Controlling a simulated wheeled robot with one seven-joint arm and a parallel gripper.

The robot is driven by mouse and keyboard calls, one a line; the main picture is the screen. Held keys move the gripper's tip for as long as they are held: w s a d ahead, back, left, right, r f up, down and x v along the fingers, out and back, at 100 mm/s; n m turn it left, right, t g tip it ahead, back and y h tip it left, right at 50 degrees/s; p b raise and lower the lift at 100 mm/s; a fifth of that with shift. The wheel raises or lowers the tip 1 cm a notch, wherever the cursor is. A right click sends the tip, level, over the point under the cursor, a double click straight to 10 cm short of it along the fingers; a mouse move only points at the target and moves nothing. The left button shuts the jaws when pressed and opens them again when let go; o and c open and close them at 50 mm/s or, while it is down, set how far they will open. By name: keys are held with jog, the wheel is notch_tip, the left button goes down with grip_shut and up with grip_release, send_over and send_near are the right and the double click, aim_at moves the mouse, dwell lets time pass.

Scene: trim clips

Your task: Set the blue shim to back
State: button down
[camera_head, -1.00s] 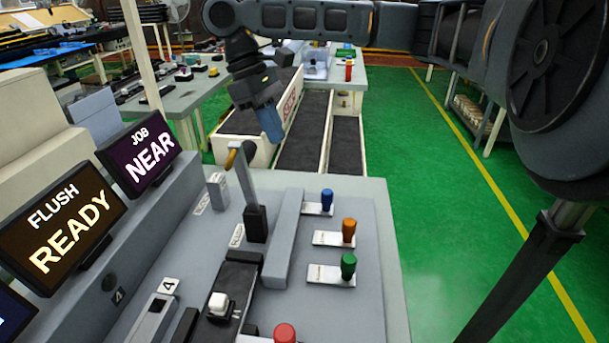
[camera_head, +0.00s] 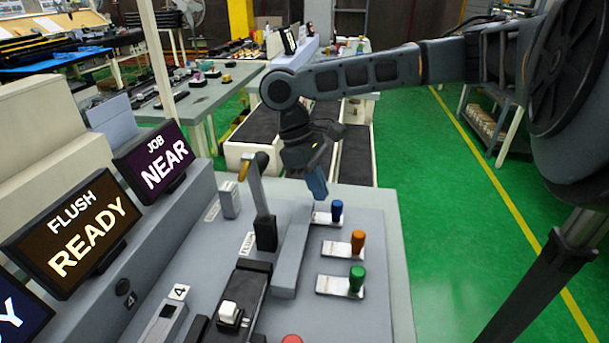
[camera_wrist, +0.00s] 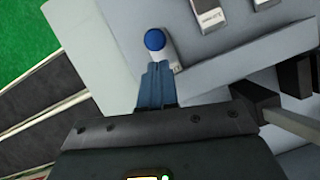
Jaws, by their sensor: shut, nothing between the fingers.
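The blue shim is a blue knob (camera_head: 337,210) on a pale plate (camera_head: 322,219), the farthest of three on the grey console in the head view. In the wrist view the blue knob (camera_wrist: 155,40) sits just beyond my fingertips. My gripper (camera_head: 318,192) points down just left of the blue knob and a little above the console, its blue fingers shut with nothing between them. In the wrist view my gripper (camera_wrist: 157,72) also shows shut, its tips close to the plate. I cannot tell whether they touch it.
An orange knob (camera_head: 358,241) and a green knob (camera_head: 357,279) stand nearer on their own plates. A raised grey bar (camera_head: 291,255) and an upright lever (camera_head: 264,206) stand to the left. Screens read "FLUSH READY" (camera_head: 70,236) and "JOB NEAR" (camera_head: 150,161).

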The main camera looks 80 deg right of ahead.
jog(key=shift+s+a, duration=0.1)
jog(key=shift+s, duration=0.25)
